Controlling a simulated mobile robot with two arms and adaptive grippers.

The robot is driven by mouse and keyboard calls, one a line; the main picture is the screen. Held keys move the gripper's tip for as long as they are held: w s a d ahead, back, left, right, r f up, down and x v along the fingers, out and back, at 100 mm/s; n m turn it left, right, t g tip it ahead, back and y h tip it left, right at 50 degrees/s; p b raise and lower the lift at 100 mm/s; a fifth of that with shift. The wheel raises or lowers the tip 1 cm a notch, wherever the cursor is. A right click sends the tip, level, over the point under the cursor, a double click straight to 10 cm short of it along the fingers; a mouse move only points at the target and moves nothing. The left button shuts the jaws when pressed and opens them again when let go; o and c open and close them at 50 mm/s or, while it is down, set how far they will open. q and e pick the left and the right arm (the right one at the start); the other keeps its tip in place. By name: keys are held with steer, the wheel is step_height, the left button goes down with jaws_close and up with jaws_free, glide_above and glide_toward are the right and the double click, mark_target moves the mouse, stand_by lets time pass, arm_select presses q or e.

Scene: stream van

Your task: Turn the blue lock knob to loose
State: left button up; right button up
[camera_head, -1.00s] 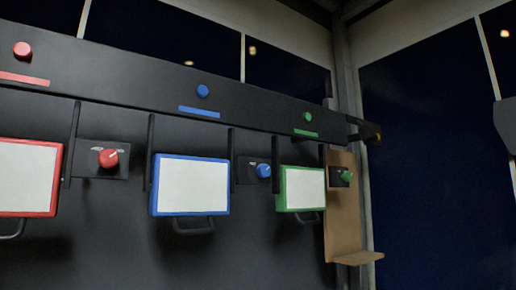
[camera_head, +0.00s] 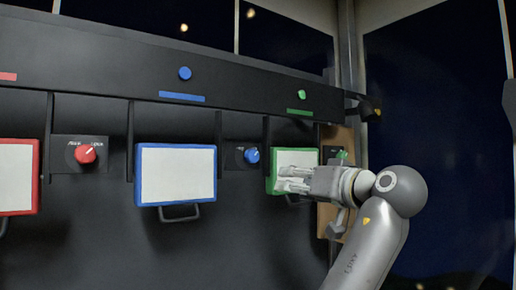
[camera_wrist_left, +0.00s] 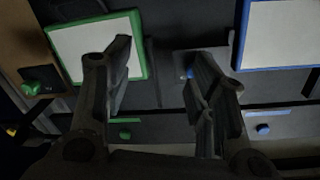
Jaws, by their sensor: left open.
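The blue lock knob (camera_head: 252,155) sits on a small dark plate between the blue-framed panel (camera_head: 177,174) and the green-framed panel (camera_head: 293,158). Its pointer and labels are too small to read. My left gripper (camera_head: 284,182) is in front of the green-framed panel, to the right of and below the knob in the head view, apart from it. In the left wrist view, my left gripper (camera_wrist_left: 165,75) is open and empty. The blue knob (camera_wrist_left: 188,73) is partly hidden beside the right-hand finger there. My right gripper is not in view.
A red knob (camera_head: 85,154) lies left of the blue-framed panel. Dark upright dividers flank the knob plates. A ledge with a blue button (camera_head: 185,73) and a green button (camera_head: 302,95) runs above.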

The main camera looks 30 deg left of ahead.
mark_target(254, 156)
arm_select(q)
steer(key=s+r+n+g+y, duration=0.1)
steer(key=s+r+n, duration=0.1)
steer(key=s+r, duration=0.35)
steer(key=p+x, duration=0.1)
steer(key=x, duration=0.2)
steer(key=p+x, duration=0.2)
steer(key=x, duration=0.1)
steer(key=p+x, duration=0.2)
steer(key=x, duration=0.2)
steer(key=shift+w+d+r, duration=0.15)
steer(key=shift+w+r, duration=0.05)
steer(key=shift+r, duration=0.2)
steer(key=shift+w+a+f+p, duration=0.15)
steer(key=shift+w+a+p, duration=0.25)
steer(key=shift+a, duration=0.2)
steer(key=shift+s, duration=0.1)
steer(key=c, duration=1)
steer(key=shift+n, duration=0.3)
